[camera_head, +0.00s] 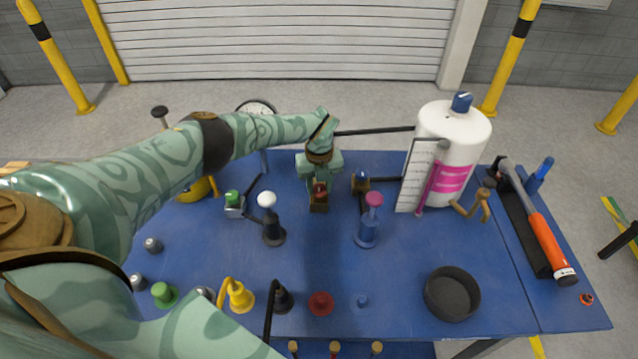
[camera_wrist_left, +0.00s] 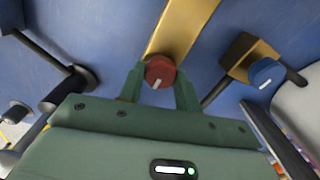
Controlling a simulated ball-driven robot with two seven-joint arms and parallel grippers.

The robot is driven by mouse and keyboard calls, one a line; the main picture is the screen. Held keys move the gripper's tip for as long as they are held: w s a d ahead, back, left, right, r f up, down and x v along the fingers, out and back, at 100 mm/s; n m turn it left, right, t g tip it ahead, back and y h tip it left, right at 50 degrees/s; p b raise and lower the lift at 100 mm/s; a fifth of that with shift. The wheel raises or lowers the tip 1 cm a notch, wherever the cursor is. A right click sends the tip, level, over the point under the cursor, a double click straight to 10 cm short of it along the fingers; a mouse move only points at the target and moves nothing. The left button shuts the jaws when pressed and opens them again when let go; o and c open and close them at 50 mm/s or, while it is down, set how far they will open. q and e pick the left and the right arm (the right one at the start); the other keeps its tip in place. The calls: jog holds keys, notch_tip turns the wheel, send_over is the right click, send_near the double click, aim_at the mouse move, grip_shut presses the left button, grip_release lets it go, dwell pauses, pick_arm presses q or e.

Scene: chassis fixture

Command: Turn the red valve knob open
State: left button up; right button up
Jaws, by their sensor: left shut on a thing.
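The red valve knob (camera_head: 320,187) sits on a brass-coloured block (camera_head: 319,207) on the blue table. In the left wrist view the red knob (camera_wrist_left: 160,72) has a white mark on its face, pointing down and slightly left. My right gripper is not in view.
Right of the red knob is a blue knob (camera_head: 361,179) on a similar block, also in the wrist view (camera_wrist_left: 266,72). A white tank (camera_head: 457,140) stands at the back right. A black round dish (camera_head: 451,293) and a red button (camera_head: 320,303) are near the front.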

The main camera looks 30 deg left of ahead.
aim_at(319, 188)
pick_arm(q)
jog(key=shift+w+r, duration=0.1)
dwell(0.3)
jog(key=o, duration=1)
jog(key=shift+c, duration=0.2)
notch_tip(319, 188, up, 16)
jog(key=p, duration=0.2)
jog(key=shift+r+p, duration=0.15)
jog(key=shift+p, duration=0.2)
